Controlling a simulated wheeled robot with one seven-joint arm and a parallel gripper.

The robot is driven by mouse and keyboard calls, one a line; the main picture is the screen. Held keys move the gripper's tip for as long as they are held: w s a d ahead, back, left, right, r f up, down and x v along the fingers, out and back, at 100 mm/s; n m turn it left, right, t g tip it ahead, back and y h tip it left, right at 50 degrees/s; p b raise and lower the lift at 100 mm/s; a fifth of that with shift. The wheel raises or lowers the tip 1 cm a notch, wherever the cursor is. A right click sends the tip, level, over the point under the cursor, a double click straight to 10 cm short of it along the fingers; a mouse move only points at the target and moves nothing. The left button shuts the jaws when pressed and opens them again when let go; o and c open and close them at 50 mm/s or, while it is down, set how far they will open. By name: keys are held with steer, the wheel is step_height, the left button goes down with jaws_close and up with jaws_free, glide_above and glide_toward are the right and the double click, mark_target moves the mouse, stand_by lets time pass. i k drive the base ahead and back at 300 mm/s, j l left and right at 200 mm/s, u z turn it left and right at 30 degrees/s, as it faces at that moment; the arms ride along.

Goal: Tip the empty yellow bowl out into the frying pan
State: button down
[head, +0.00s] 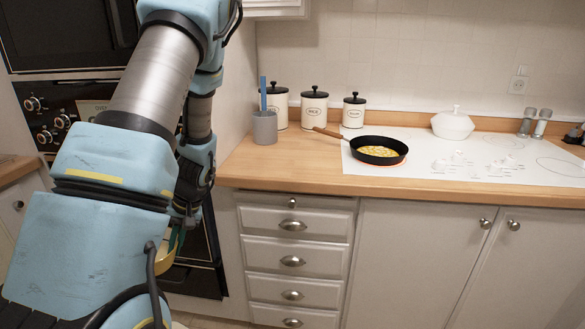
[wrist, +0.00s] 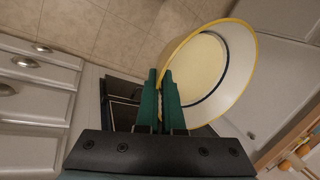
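The yellow bowl (wrist: 212,72) has a yellow rim and a pale inside, with nothing loose visible in it. My gripper (wrist: 160,78) has its green fingers shut on the bowl's rim. In the head view my gripper (head: 176,238) hangs low at the left, below counter height, and only a yellow sliver of the bowl (head: 165,262) shows past my arm. The black frying pan (head: 361,148) sits on the white cooktop, up and to the right of my gripper, its wooden handle pointing left. Yellow food (head: 382,152) lies in it.
The wooden counter (head: 270,165) stands above drawers (head: 292,225). Canisters (head: 314,107) and a grey utensil cup (head: 264,128) stand left of the pan. A white lidded pot (head: 453,124) is behind it to the right. A wall oven (head: 60,115) is at left.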

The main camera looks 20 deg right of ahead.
mark_target(372, 150)
steer(key=l+u, duration=0.4)
steer(key=k+l+u, duration=0.1)
steer(key=l+u, duration=0.15)
steer(key=u, duration=0.15)
steer(key=k+l+u, duration=0.1)
steer(key=l, duration=0.3)
steer(key=k+l+u, duration=0.1)
steer(key=l, duration=0.3)
steer(key=k+l+u, duration=0.1)
steer(key=k+l, duration=0.35)
steer(key=l, duration=0.3)
steer(key=u, duration=0.05)
